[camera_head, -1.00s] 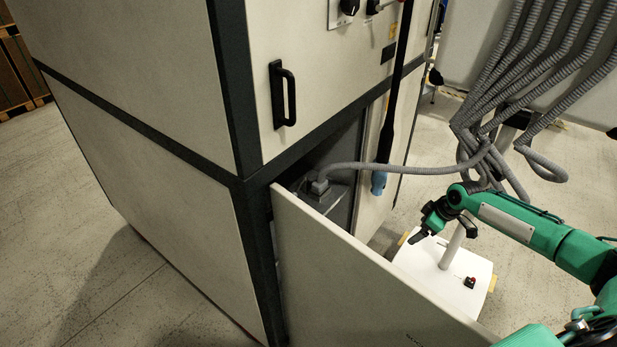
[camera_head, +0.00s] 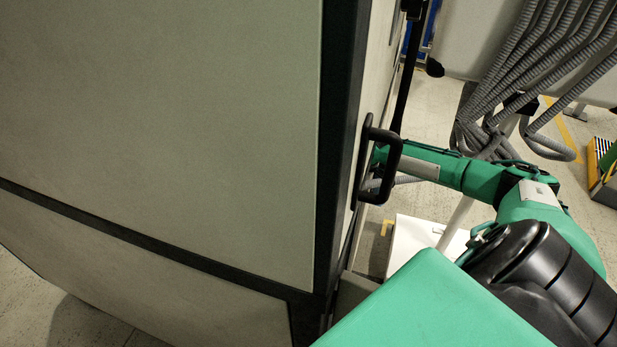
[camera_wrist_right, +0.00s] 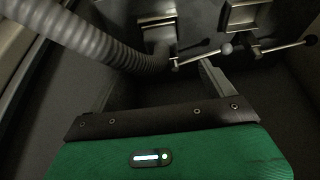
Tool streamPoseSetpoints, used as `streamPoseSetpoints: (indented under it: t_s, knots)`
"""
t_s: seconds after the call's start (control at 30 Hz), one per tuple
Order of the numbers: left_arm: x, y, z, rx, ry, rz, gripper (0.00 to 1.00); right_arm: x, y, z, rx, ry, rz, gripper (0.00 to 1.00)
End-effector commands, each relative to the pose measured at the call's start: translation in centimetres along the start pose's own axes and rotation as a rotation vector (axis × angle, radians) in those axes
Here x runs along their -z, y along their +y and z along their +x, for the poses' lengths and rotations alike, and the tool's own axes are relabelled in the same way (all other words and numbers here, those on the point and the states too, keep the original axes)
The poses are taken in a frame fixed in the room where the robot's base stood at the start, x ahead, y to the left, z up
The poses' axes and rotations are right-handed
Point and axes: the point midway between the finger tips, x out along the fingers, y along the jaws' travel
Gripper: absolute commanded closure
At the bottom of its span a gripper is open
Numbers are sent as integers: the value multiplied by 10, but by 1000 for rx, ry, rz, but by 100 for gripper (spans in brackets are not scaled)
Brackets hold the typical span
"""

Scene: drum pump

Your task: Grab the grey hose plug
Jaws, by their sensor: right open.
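In the right wrist view the grey hose plug (camera_wrist_right: 158,34) sits at the end of a ribbed grey hose (camera_wrist_right: 100,45), against a dark metal panel inside the cabinet. My right gripper (camera_wrist_right: 158,78) is open, its two fingers pointing at the panel. The plug lies ahead of the gap between the fingers and looks apart from them. In the head view my right arm reaches behind the cabinet's edge, so its gripper and the plug are hidden there. My left gripper is not in view.
Metal levers with a round knob (camera_wrist_right: 227,48) stick out from the panel near the right finger. In the head view the large cabinet (camera_head: 180,120) fills the left, with a black handle (camera_head: 381,165) beside my arm. Several grey hoses (camera_head: 510,85) hang at the right.

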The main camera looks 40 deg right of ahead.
Motion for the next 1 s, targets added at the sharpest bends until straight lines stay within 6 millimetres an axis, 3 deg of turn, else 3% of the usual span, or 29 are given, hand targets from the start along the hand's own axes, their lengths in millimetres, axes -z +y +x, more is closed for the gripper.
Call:
streamPoseSetpoints:
  t_s: [0.33,0.6,1.0]
  knots:
    - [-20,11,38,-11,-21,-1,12,-2,0,44,1,1,1,15]
    - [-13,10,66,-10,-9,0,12,-1,0,77,0,1,1,15]
    - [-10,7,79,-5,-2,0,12,1,0,92,0,1,0,15]
